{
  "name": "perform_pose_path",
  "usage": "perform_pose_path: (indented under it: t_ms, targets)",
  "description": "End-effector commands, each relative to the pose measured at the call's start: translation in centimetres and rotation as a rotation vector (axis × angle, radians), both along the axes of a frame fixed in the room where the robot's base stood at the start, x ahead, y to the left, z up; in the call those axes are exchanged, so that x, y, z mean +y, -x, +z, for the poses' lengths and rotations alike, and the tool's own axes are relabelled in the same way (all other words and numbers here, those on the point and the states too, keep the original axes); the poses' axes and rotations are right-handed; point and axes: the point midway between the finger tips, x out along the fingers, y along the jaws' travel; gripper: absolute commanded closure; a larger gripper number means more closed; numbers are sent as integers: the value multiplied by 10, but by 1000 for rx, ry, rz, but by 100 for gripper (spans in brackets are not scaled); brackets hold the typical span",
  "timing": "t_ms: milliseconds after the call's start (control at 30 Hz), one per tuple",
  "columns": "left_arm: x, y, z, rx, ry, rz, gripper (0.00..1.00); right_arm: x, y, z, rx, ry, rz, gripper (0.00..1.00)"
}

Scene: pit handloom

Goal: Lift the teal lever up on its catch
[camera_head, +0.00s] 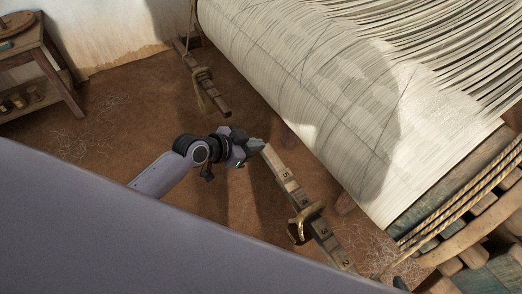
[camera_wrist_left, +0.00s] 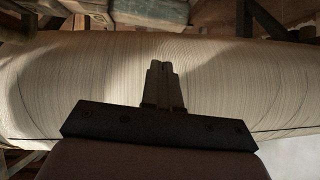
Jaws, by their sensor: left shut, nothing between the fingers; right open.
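I cannot make out a lever that is clearly teal in either view. My left gripper (camera_head: 256,146) is shut and empty, its tip at the far end of a numbered wooden bar (camera_head: 288,182) in the head view; I cannot tell whether they touch. A brass ring or catch (camera_head: 305,222) sits around the bar near the number 4. In the left wrist view the closed fingers (camera_wrist_left: 162,68) point at the broad pale warp roll (camera_wrist_left: 240,85), with nothing between them.
The pale warp sheet (camera_head: 330,85) fills the upper right. A blue-green beam (camera_head: 448,198) with ropes (camera_head: 460,200) lies at its lower end. Bare earth floor (camera_head: 130,120) lies between.

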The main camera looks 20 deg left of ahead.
Motion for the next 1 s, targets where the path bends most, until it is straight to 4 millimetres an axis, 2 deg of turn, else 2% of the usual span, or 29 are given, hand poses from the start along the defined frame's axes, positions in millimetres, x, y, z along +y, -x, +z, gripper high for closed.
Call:
perform_pose_path:
  t_ms: [133, 200, 400, 1000]
  targets:
    - [-11, -16, -12, -1, 3, 1, 100, 0, 0, -3, 0, 0, 0, 57]
    - [-9, -17, -25, 3, 1, 1, 100, 0, 0, -5, -1, 0, 0, 57]
    - [-9, -21, -43, 0, 1, 1, 100, 0, 0, -9, -1, 0, 0, 57]
    - [-8, -23, -53, 1, 1, 0, 100, 0, 0, -14, -1, 0, -1, 57]
